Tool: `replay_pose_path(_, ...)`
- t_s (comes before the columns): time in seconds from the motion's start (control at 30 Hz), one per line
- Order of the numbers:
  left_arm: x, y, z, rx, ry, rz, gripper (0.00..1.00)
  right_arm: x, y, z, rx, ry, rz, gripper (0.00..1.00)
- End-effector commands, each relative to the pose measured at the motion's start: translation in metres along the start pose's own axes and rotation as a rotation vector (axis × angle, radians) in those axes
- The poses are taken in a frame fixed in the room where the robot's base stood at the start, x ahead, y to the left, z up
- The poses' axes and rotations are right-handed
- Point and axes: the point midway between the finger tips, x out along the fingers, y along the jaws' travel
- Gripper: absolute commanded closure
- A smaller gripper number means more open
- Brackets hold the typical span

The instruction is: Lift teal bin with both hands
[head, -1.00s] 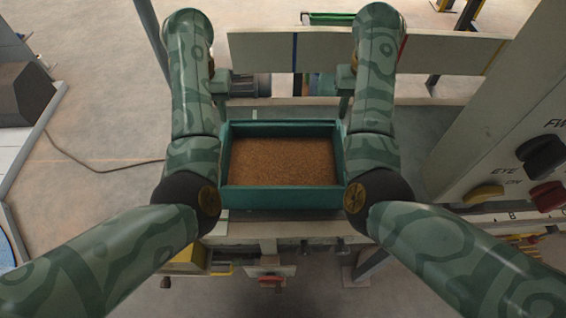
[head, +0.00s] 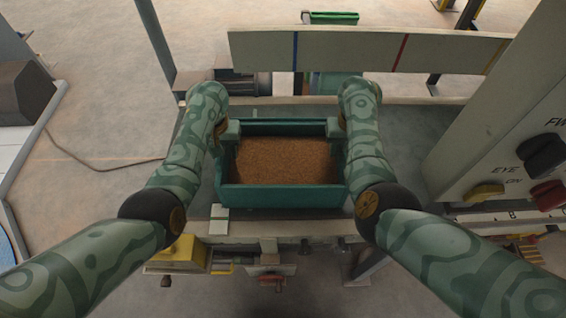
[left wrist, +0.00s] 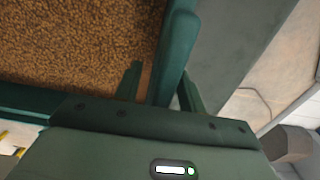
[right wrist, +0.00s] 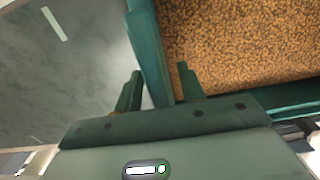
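The teal bin (head: 280,197) sits upright on the grey bench surface, filled with brown grain (head: 285,160). My left gripper (head: 229,131) is at the bin's left wall and my right gripper (head: 336,128) is at its right wall. In the left wrist view the fingers (left wrist: 160,88) stand open on either side of the bin wall (left wrist: 178,45), with a gap on the grain side. In the right wrist view the fingers (right wrist: 158,88) also straddle the wall (right wrist: 146,45), open, with gaps showing. The fingertips are hidden in the head view.
A long grey board (head: 350,50) with blue and red stripes runs behind the bin. A grey control panel with knobs (head: 541,153) stands at the right. A yellow device (head: 178,254) is below the bench's front edge. A cable lies on the floor at left.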

Motion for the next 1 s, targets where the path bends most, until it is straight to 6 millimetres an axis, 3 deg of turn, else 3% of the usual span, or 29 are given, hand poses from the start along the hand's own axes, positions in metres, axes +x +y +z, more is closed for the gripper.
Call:
replay_pose_path(0.33,0.0024,-0.0002,-0.0002,0.000,0.001,0.000,0.60,0.0029,0.0002,0.0002,0.001,0.000,0.000,0.60)
replay_pose_path(0.47,0.0023,-0.0002,-0.0002,0.000,0.001,0.000,0.96,0.0028,0.0002,0.0002,0.002,0.000,0.000,0.96)
replay_pose_path(0.5,0.0023,-0.0002,-0.0002,0.000,0.001,0.000,1.00,0.0027,0.0002,0.0002,0.001,0.000,0.000,1.00)
replay_pose_path(1.0,0.0021,-0.0002,-0.0002,0.000,0.001,-0.001,1.00,0.0025,-0.0001,0.0001,0.001,0.000,-0.001,1.00)
